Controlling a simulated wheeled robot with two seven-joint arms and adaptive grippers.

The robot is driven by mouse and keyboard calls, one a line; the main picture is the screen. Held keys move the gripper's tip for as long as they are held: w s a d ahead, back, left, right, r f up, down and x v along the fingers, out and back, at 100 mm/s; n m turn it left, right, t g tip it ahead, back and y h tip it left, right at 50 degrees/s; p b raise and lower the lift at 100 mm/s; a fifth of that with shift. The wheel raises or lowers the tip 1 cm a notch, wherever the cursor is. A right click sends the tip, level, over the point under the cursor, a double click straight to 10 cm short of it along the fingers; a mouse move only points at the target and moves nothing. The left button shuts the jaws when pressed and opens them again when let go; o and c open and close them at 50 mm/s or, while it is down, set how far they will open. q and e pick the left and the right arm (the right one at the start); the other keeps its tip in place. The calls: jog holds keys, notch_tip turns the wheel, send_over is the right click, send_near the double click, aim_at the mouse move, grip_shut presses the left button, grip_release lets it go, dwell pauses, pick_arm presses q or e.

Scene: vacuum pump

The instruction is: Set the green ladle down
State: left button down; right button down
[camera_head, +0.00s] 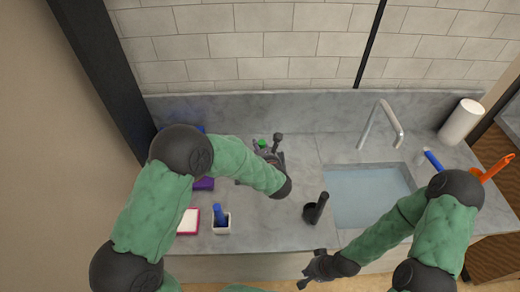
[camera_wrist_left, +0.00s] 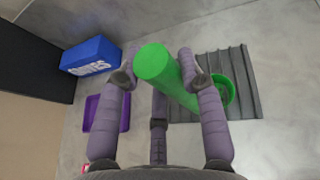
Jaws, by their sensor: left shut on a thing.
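The green ladle shows in the left wrist view as a thick green handle (camera_wrist_left: 158,66) running away to a round green bowl (camera_wrist_left: 228,90) at the right. My left gripper (camera_wrist_left: 157,72) is shut on the handle, with fingers on both sides of it. The bowl is over a grey ridged mat (camera_wrist_left: 243,68); I cannot tell whether it touches. In the head view only a small green bit of the ladle (camera_head: 262,143) shows, and my left gripper (camera_head: 270,160) is partly hidden by my arm. My right gripper (camera_head: 308,268) is open and empty at the counter's front edge.
A blue box (camera_wrist_left: 90,56) and a purple tray (camera_wrist_left: 106,112) lie left of the ladle. A white cup with a blue brush (camera_head: 221,218) and a dark upright tool (camera_head: 316,208) stand nearer the front. The sink (camera_head: 368,194) and faucet (camera_head: 382,122) are right. Bare counter lies between.

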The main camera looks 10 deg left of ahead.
pick_arm(q)
jog(key=shift+r, duration=0.15)
jog(key=shift+f, duration=0.25)
jog(key=c, duration=0.8)
grip_release()
jog(key=shift+r, duration=0.15)
jog(key=p+v, duration=0.1)
jog(key=v, duration=1.1)
jog(key=shift+r+p, duration=0.15)
jog(key=shift+p, duration=0.2)
